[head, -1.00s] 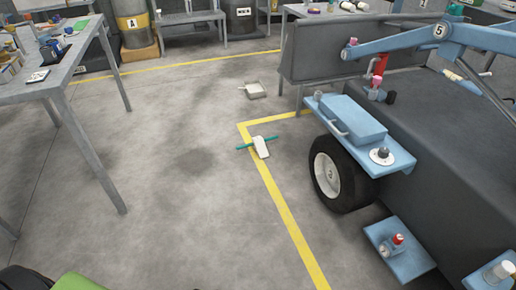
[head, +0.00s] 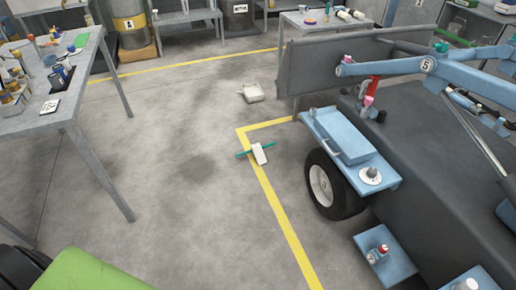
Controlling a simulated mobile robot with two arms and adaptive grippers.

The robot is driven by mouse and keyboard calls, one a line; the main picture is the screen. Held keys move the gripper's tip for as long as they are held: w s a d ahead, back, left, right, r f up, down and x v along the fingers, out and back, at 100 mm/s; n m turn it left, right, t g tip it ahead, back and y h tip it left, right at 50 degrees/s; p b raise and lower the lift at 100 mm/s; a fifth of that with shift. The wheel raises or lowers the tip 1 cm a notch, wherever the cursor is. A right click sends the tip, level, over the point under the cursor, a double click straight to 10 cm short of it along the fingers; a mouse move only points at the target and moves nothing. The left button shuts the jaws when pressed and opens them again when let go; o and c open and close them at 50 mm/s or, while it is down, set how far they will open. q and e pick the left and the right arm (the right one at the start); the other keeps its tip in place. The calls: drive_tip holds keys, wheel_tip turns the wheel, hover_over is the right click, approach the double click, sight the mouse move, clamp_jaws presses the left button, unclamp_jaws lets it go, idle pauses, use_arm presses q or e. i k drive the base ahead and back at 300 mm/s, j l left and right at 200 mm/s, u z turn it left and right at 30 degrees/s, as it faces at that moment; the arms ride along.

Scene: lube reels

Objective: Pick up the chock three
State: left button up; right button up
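No chock with a readable number three shows. A small pale wedge-like object (head: 259,154) lies on the floor at the yellow line, with a thin teal bar across it; it may be a chock, but I cannot read a mark on it. A second pale object (head: 252,93), flat and tray-like, lies on the floor farther back. Neither of my grippers is in view.
A grey machine with a blue boom (head: 410,68) and a black wheel (head: 325,190) fills the right. A grey table (head: 85,80) with bottles and cans stands at the left. The floor (head: 150,190) between is clear. Benches stand at the back.

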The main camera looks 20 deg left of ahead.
sight(256, 150)
drive_tip(key=i+j, duration=0.55)
drive_tip(key=i+j+z, duration=0.15)
drive_tip(key=i+j, duration=0.9)
drive_tip(key=j, duration=0.15)
drive_tip(key=l+z, duration=0.05)
